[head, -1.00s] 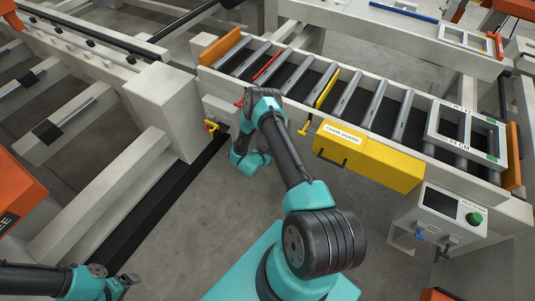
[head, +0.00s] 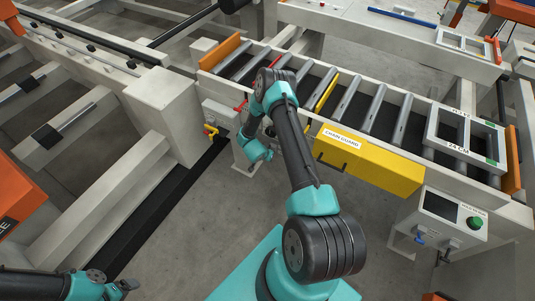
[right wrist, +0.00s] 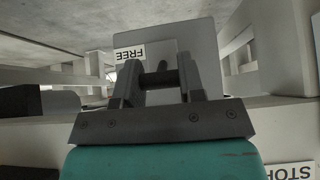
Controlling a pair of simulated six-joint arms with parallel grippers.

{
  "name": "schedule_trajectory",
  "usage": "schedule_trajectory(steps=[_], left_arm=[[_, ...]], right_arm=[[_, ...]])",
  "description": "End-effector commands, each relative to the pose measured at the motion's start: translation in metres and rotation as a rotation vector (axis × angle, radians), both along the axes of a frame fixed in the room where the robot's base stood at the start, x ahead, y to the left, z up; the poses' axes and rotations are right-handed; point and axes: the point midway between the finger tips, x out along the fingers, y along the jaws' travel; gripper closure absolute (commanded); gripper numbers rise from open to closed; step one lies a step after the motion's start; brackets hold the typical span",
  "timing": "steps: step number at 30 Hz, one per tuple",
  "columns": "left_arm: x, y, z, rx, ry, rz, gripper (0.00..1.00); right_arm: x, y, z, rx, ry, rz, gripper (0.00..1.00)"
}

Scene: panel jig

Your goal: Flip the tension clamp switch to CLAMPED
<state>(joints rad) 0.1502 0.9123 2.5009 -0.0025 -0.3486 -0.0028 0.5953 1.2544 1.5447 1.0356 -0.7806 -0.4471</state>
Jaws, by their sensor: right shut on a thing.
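In the right wrist view, my right gripper (right wrist: 157,88) is shut on a dark bar (right wrist: 158,78), which looks like the tension clamp switch's lever. Behind it is a pale grey box face (right wrist: 190,45) with a FREE label (right wrist: 130,53), upside down in this view. No CLAMPED label is legible. In the head view, my right arm reaches the left end of the roller conveyor, and its wrist hides the switch and fingertips. My left gripper (head: 123,287) is at the bottom left, away from everything; its jaw gap is too small to read.
The yellow chain guard (head: 368,160) hangs on the conveyor's front, right of my arm. A control box (head: 440,212) with a green button stands at the right.

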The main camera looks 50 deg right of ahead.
Motion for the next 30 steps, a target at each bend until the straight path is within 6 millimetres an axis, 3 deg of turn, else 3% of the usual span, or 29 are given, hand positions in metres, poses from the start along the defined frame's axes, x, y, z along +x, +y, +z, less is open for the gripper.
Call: schedule_trajectory(steps=[4,5,12,23,30], left_arm=[[0.000,0.000,0.000,0.000,0.000,0.000,0.14],[0.000,0.000,0.000,0.000,0.000,0.000,0.14],[0.000,0.000,0.000,0.000,0.000,0.000,0.14],[0.000,0.000,0.000,0.000,0.000,0.000,0.14],[0.000,0.000,0.000,0.000,0.000,0.000,0.14]], right_arm=[[0.000,0.000,0.000,0.000,0.000,0.000,0.88],[0.000,0.000,0.000,0.000,0.000,0.000,0.61],[0.000,0.000,0.000,-0.001,0.000,0.000,0.38],[0.000,0.002,0.004,-0.002,0.000,0.000,0.38],[-0.004,0.019,0.027,-0.001,-0.001,0.002,0.38]])
